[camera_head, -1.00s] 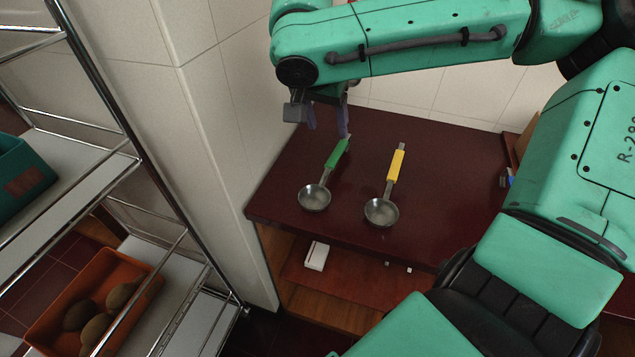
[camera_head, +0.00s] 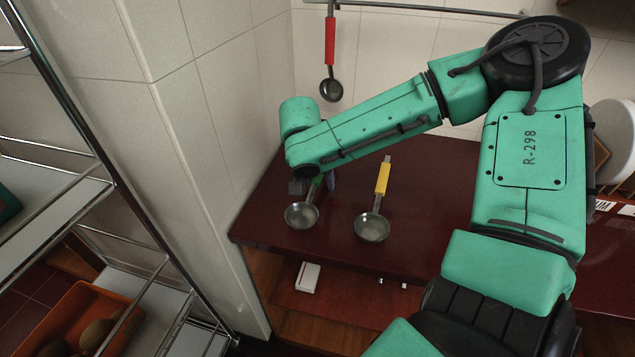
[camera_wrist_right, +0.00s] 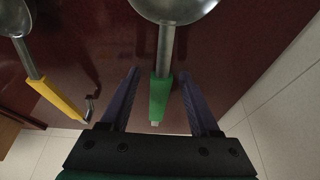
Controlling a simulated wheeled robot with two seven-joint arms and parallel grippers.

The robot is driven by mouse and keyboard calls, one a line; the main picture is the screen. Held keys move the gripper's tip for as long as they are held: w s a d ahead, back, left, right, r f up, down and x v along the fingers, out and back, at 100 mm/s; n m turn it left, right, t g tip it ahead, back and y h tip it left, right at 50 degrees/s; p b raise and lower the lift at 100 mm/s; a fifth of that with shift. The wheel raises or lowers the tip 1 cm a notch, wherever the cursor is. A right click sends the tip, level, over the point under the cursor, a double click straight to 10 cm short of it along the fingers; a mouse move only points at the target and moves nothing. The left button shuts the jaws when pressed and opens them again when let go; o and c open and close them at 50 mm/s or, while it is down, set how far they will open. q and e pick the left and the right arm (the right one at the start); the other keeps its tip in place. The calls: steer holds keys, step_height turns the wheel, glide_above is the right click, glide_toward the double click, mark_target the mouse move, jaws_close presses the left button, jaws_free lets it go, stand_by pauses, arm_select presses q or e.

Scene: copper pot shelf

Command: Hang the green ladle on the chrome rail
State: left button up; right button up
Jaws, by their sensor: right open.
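The green ladle (camera_head: 300,215) lies on the dark red counter, bowl towards the front. Its green handle (camera_wrist_right: 160,98) shows between the fingers of my right gripper (camera_wrist_right: 160,92) in the right wrist view. My right gripper (camera_head: 315,184) is open, with a gap on each side of the handle; I cannot tell exactly how far above the counter the fingers are. The arm hides part of the handle in the head view. The chrome rail (camera_head: 430,9) runs along the tiled back wall at the top. My left gripper is not in view.
A yellow-handled ladle (camera_head: 372,227) lies to the right of the green one. A red-handled ladle (camera_head: 330,45) hangs from the rail. A tiled wall (camera_head: 215,150) borders the counter (camera_head: 420,215) on the left. A metal shelf holds an orange crate (camera_head: 75,315).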

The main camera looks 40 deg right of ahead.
steer(key=shift+a, duration=0.1)
jaws_close()
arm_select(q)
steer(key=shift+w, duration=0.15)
arm_select(e)
steer(key=shift+r, duration=0.15)
